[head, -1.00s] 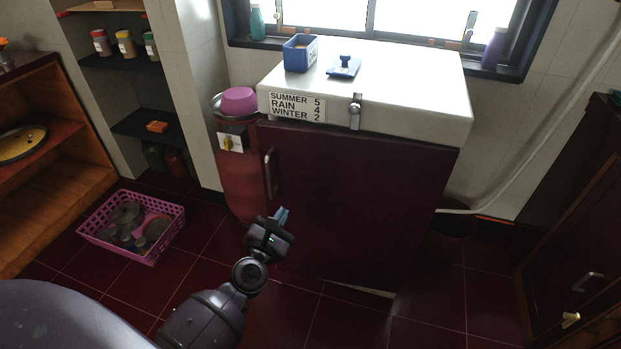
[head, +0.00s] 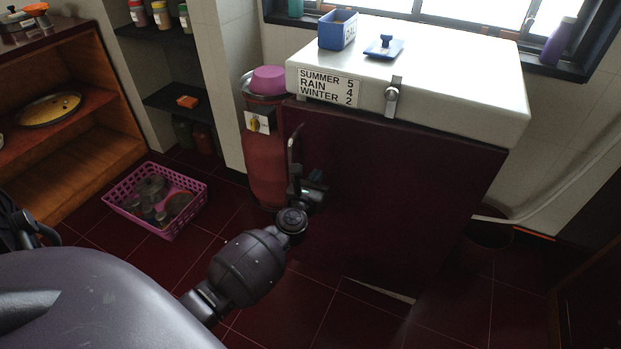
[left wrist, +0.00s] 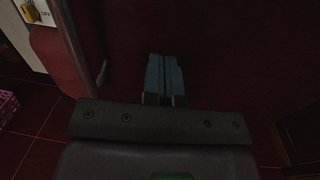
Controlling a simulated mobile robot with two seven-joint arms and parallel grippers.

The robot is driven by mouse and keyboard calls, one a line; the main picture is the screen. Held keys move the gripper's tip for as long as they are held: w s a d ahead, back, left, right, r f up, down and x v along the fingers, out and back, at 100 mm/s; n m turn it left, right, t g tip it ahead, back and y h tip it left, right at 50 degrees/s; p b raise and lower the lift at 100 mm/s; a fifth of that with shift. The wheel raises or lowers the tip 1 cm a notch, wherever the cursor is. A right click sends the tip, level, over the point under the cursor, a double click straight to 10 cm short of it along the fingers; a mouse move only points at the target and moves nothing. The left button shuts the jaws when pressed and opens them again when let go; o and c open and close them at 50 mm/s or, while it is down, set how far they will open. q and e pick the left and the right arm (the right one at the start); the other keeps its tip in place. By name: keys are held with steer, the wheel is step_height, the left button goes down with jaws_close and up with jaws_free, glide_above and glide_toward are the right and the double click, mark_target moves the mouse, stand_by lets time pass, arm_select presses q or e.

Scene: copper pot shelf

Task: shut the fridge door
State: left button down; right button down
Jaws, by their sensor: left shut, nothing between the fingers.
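The fridge has a dark red door (head: 400,195) below a white top (head: 440,85) with a metal latch. A vertical handle (head: 293,158) is near the door's left edge; part of it also shows in the left wrist view (left wrist: 101,70). The door looks nearly flush at the top, but I cannot tell whether it is fully shut. My left gripper (head: 318,183) is shut and empty, in front of the door, just right of the handle's lower end. In the left wrist view its bluish fingers (left wrist: 163,75) point at the dark red door. I cannot tell if they touch it. My right gripper is not in view.
A red cylinder (head: 266,165) with a pink bowl (head: 269,79) on top stands left of the fridge. A pink basket (head: 125,205) of items sits on the floor. A blue box (head: 337,30) and a blue-handled piece (head: 384,48) rest on the white top.

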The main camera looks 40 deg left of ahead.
mark_target(325, 162)
arm_select(q)
steer(key=x, duration=0.3)
steer(key=shift+w+a+f, duration=0.1)
steer(key=shift+w+f, duration=0.05)
steer(key=shift+w, duration=0.05)
steer(key=shift+w+a, duration=0.15)
steer(key=shift+w, duration=0.2)
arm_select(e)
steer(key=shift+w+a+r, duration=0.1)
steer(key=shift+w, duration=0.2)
arm_select(q)
steer(key=shift+w, duration=0.2)
